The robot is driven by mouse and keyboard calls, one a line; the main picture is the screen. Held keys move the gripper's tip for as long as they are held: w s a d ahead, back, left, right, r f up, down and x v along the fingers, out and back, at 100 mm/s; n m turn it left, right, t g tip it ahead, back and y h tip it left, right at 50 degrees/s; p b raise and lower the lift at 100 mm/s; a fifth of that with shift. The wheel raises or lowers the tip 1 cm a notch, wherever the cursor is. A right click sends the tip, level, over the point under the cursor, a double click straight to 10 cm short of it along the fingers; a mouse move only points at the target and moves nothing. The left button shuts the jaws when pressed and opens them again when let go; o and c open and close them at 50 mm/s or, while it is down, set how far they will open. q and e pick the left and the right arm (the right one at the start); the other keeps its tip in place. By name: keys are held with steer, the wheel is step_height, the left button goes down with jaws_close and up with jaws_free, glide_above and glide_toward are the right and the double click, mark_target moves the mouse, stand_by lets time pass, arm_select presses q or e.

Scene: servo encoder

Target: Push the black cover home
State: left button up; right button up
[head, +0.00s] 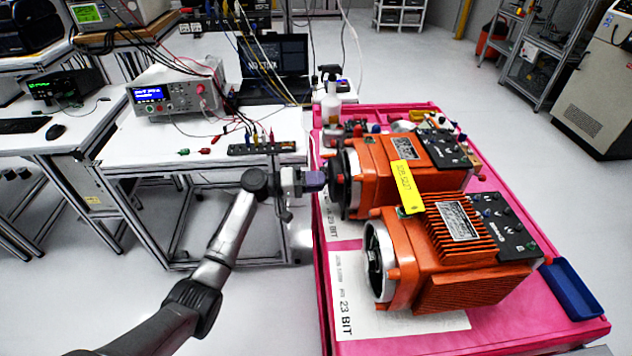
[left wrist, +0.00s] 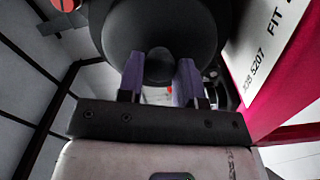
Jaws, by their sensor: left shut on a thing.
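The black cover (head: 337,181) is at the left end of the far orange servo motor (head: 380,165). In the left wrist view the cover (left wrist: 160,22) is a large dark round disc with a small knob in its middle. My left gripper (head: 317,181) is at the cover's outer face, left of the motor. Its purple fingers (left wrist: 160,72) are shut on the cover's knob, one on each side. Whether a gap stands between the cover and the motor is hidden. My right gripper is in neither view.
A second orange motor (head: 450,265) with an open round end stands nearer on the pink bench mat (head: 322,290). A yellow tag (head: 407,187) hangs at the far motor. A blue tray (head: 570,287) lies at the right. A workbench (head: 190,150) stands to the left.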

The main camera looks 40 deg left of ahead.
arm_select(q)
steer(key=shift+w+d, duration=0.3)
steer(key=shift+w, duration=0.1)
stand_by(0.3)
steer(key=shift+b, duration=0.45)
stand_by(0.3)
steer(key=o, duration=1.1)
steer(key=shift+d, duration=0.1)
steer(key=shift+c, duration=0.2)
steer(key=shift+c, duration=0.2)
steer(key=shift+a, duration=0.2)
